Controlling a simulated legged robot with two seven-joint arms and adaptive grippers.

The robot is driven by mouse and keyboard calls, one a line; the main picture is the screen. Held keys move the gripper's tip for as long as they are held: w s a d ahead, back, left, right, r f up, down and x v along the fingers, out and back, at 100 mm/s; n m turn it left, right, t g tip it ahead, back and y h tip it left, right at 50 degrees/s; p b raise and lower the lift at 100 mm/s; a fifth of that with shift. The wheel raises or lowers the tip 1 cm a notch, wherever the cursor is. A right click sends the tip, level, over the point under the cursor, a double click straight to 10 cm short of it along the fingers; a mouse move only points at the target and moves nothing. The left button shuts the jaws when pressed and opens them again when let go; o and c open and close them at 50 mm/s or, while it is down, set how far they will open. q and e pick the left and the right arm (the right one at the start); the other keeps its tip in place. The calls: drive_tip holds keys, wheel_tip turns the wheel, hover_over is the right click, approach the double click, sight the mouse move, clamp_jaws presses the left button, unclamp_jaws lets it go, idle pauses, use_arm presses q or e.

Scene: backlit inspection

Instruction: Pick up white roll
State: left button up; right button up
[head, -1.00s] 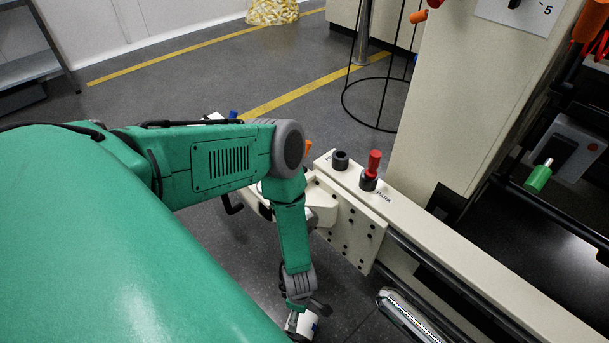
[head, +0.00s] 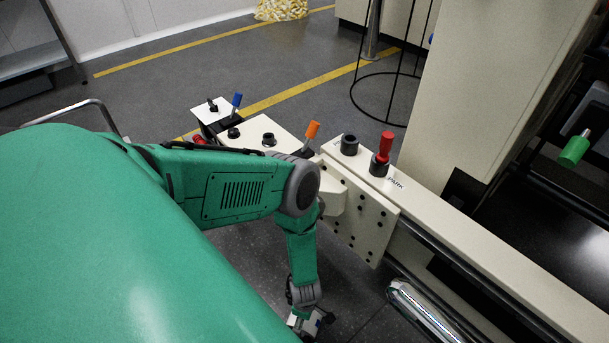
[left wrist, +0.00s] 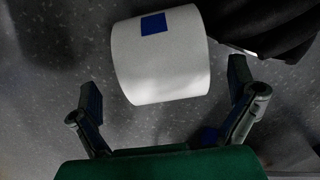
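The white roll (left wrist: 160,62) with a blue square on its side shows large in the left wrist view, at the top middle. My left gripper (left wrist: 163,80) is open, with its two fingers spread wide at the lower left and lower right of the roll. No grip on the roll shows, and I cannot tell whether a finger touches it. In the head view my left gripper (head: 308,321) hangs low at the bottom edge, and the roll is hard to make out there. My right gripper is not in view.
A beige rail structure (head: 430,215) with a red-handled knob (head: 385,147) runs along the right of my arm. A shiny metal cylinder (head: 425,310) lies right of the gripper. A black draped thing (left wrist: 270,25) is beside the roll. Grey floor (head: 345,285) is clear between.

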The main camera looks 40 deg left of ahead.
use_arm(q)
drive_tip(key=shift+s+f, duration=0.2)
drive_tip(key=shift+f, duration=0.1)
